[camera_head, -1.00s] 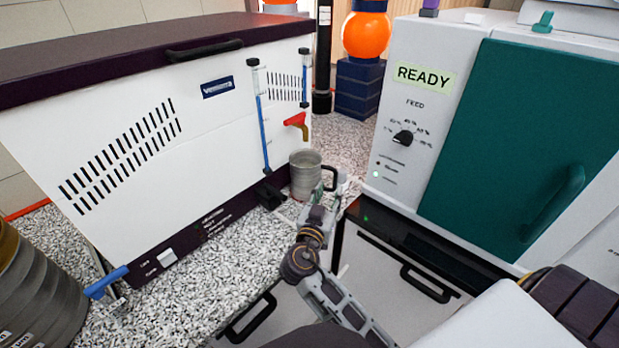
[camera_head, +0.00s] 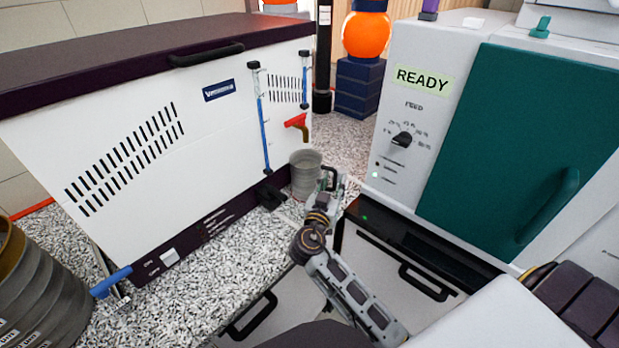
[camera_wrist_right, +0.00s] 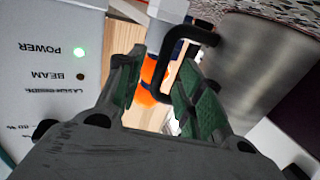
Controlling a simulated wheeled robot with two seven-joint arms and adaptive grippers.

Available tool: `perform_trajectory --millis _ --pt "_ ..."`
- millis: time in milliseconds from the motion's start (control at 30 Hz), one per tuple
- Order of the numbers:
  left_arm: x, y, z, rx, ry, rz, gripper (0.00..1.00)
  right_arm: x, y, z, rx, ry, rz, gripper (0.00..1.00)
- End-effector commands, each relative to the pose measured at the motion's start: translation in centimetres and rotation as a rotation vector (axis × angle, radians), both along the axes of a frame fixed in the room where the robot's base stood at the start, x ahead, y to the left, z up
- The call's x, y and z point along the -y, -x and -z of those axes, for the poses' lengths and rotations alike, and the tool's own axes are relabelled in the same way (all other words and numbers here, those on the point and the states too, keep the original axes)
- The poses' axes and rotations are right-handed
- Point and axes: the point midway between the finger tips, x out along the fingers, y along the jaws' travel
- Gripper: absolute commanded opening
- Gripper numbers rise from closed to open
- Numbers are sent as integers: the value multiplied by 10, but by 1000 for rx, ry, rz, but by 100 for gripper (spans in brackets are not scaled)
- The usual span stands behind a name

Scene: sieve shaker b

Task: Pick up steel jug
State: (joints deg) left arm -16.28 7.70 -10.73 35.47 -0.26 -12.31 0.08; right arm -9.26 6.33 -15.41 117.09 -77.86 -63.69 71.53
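The steel jug (camera_head: 306,176) stands upright at the near right corner of the white cabinet, under its red spout. Its black handle (camera_head: 334,176) faces right, towards the READY machine. My right gripper (camera_head: 337,184) is at the handle. In the right wrist view, which is upside down, the jug's grey body (camera_wrist_right: 262,68) is at the right and its black handle (camera_wrist_right: 159,82) shows between the two spread green-padded fingers. The right gripper (camera_wrist_right: 162,72) is open, and the pads do not clearly touch the handle. My left gripper is not in view.
The white cabinet (camera_head: 130,190) with a red spout (camera_head: 297,121) stands left and behind the jug. The READY machine (camera_head: 388,165) is close on the right. Stacked sieves (camera_head: 40,295) stand at the lower left. Speckled counter (camera_head: 225,262) lies clear in front.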

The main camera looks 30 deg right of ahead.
Motion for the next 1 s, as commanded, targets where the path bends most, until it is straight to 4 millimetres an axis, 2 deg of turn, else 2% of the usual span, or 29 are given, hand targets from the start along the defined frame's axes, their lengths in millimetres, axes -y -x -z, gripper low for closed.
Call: perform_trajectory --millis 200,433,767,1000 --pt "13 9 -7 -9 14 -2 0 16 -16 -2 1 1 0 37" --pt "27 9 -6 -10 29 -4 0 19 -19 -1 1 -1 0 37" --pt "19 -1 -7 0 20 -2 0 19 -19 0 1 -1 0 37" --pt "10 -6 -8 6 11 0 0 19 -19 -1 1 -1 0 7"
